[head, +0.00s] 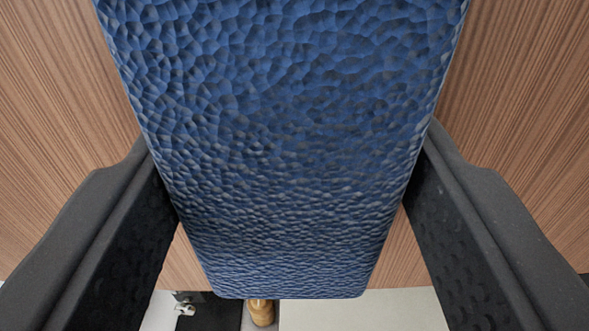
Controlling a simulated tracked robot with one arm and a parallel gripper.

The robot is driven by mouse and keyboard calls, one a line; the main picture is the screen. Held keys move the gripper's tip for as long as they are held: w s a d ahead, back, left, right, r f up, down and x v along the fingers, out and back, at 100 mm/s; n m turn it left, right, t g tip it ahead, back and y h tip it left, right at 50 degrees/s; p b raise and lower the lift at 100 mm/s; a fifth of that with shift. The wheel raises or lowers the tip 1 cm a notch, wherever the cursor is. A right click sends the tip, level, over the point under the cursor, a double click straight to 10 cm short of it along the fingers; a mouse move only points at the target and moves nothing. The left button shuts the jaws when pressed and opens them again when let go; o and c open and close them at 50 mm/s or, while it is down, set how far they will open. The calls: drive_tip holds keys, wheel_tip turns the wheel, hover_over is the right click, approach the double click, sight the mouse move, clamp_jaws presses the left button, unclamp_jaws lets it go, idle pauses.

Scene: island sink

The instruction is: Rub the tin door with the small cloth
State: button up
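A blue, dimpled, slab-like piece, which I take to be the small cloth (285,90), fills the middle of the head view from the top edge almost to the bottom. My gripper (287,140) has its two dark grey fingers against the cloth's left and right edges, so it is shut on it. A brown wood-grained surface (60,110) lies behind the cloth on both sides. I cannot tell whether it is the tin door, or whether the cloth touches it. The cloth hides the middle of this surface.
At the bottom edge, beyond the wood-grained surface, are a small wooden item (261,313), a dark strip (215,313), a small whitish object (185,309) and a pale flat surface (365,312). The wood-grained surface looks bare on both sides.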

drive_tip(key=d, duration=0.4)
drive_tip(key=shift+b, duration=0.4)
drive_tip(key=shift+a, duration=0.1)
drive_tip(key=shift+a+r, duration=0.1)
drive_tip(key=shift+a, duration=1.8)
drive_tip(key=shift+b, duration=0.35)
drive_tip(key=shift+s+a+f+b, duration=0.1)
drive_tip(key=shift+s+f+b, duration=0.05)
drive_tip(key=shift+s+b, duration=0.4)
drive_tip(key=shift+s+f+b, duration=0.1)
drive_tip(key=shift+s+b, duration=0.2)
drive_tip(key=shift+s, duration=0.45)
drive_tip(key=shift+s+r+b, duration=0.15)
drive_tip(key=shift+s+b, duration=0.6)
drive_tip(key=shift+s, duration=0.8)
